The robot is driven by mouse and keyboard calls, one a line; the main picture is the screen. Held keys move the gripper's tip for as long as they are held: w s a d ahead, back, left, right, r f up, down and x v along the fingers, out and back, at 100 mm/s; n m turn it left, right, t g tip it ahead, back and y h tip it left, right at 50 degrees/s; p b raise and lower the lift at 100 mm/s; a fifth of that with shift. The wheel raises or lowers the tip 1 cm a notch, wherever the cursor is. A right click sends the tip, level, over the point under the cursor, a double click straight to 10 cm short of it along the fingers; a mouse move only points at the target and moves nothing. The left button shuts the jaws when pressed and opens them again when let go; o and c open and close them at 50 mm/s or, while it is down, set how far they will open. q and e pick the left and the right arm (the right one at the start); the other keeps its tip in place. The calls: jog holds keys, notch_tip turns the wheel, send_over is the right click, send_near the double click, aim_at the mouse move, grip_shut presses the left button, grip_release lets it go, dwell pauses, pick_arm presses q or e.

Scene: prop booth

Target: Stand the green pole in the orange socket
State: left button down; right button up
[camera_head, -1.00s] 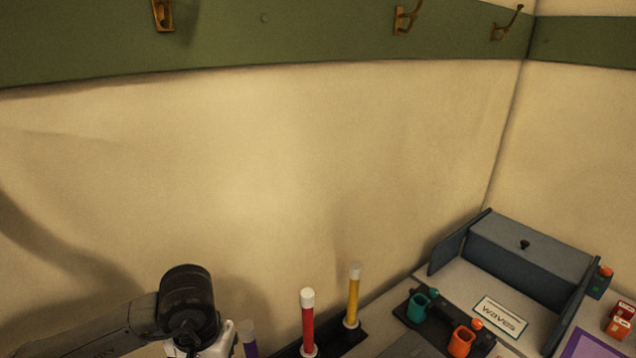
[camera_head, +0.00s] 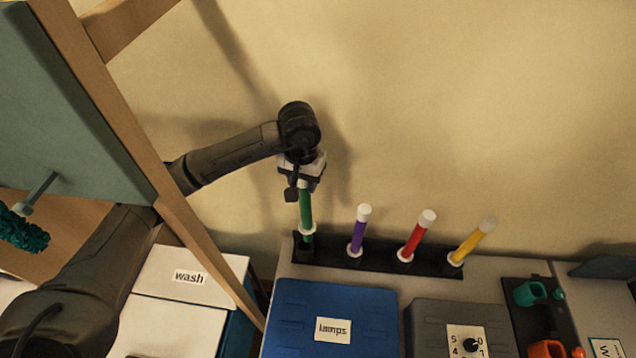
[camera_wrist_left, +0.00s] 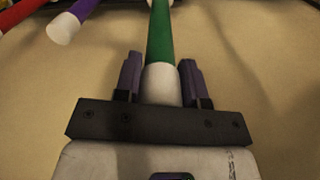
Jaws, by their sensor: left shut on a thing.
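The green pole (camera_head: 306,208) stands near upright at the left end of the black rack (camera_head: 430,264). My left gripper (camera_head: 304,184) is shut on its white top end from above. In the left wrist view, the fingers flank the white end of the green pole (camera_wrist_left: 160,40). The pole's white collar sits a little above the rack with some green below it; I cannot tell whether its foot is still in the rack. The orange socket (camera_head: 546,349) is at the bottom right, partly cut off by the frame edge. My right gripper is not in view.
A purple pole (camera_head: 359,230), a red pole (camera_head: 415,238) and a yellow pole (camera_head: 472,242) stand in the rack to the right. A teal socket (camera_head: 527,293) is behind the orange one. A blue "lamps" box (camera_head: 300,300) and a grey dial box (camera_head: 425,325) lie in front.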

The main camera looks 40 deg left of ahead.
pick_arm(q)
jog(key=shift+a+f+n, duration=0.1)
jog(key=shift+a+n, duration=0.2)
jog(key=shift+a, duration=0.2)
jog(key=shift+a+f, duration=0.15)
jog(key=shift+f, duration=0.7)
jog(key=shift+f+b, duration=0.5)
jog(key=shift+f, duration=0.3)
jog(key=shift+s+b, duration=0.1)
jog(key=shift+b, duration=0.2)
jog(key=shift+f, duration=0.15)
